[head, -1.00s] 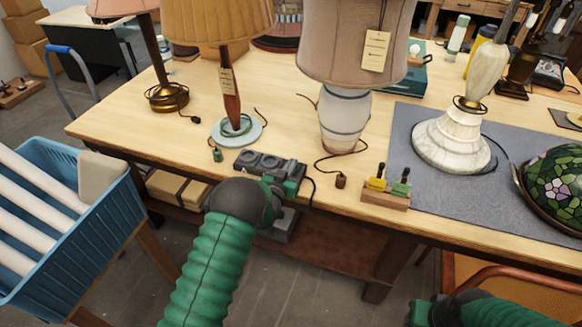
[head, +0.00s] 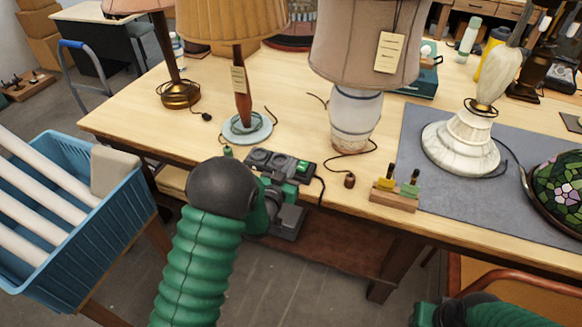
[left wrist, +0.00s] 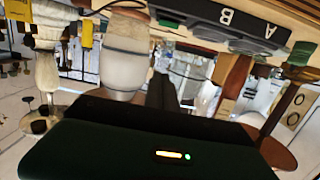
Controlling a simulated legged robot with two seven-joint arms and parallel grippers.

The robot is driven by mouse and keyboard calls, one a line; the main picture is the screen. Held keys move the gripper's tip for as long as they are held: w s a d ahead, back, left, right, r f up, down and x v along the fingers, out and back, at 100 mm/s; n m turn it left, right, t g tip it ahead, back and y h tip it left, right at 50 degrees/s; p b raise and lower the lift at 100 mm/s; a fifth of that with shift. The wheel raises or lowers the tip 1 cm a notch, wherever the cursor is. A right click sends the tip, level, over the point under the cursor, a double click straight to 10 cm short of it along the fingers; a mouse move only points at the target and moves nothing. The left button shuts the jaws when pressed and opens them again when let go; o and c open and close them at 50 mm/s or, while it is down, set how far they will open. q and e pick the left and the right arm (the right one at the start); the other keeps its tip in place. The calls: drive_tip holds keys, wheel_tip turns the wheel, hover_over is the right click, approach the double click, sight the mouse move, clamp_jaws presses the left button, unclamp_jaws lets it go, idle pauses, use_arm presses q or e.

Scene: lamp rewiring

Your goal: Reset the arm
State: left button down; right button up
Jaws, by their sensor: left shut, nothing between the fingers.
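My left gripper (head: 283,190) is shut and empty at the table's front edge, just in front of the grey switch box (head: 275,163); the black wrist joint partly hides it. In the left wrist view the dark fingers (left wrist: 163,92) point towards the tilted scene, and the box, marked A and B (left wrist: 228,20), is at the top. Of my right arm (head: 480,311), only a dark and green part shows at the lower right of the head view; its gripper is out of view.
Tagged lamps stand behind the box: one with a pleated shade (head: 222,22), one with a white base (head: 354,115). A wooden block (head: 394,200) with yellow and green pieces is right of it. A blue crate (head: 75,225) of white tubes is at left. A marble lamp (head: 460,145) stands on a grey mat.

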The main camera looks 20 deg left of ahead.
use_arm(q)
drive_tip(key=shift+s+r, duration=0.15)
drive_tip(key=shift+s, duration=0.1)
drive_tip(key=shift+a, duration=0.15)
drive_tip(key=s+d+f+g, duration=0.1)
drive_tip(key=s+g, duration=0.6)
drive_tip(key=s, duration=0.8)
drive_tip(key=s+d+f+g, duration=0.1)
drive_tip(key=s+f+g, duration=0.2)
drive_tip(key=s+g, duration=0.4)
drive_tip(key=s, duration=0.9)
drive_tip(key=shift+s+d+f+y, duration=0.15)
drive_tip(key=shift+s+d+y, duration=0.05)
drive_tip(key=shift+y, duration=0.1)
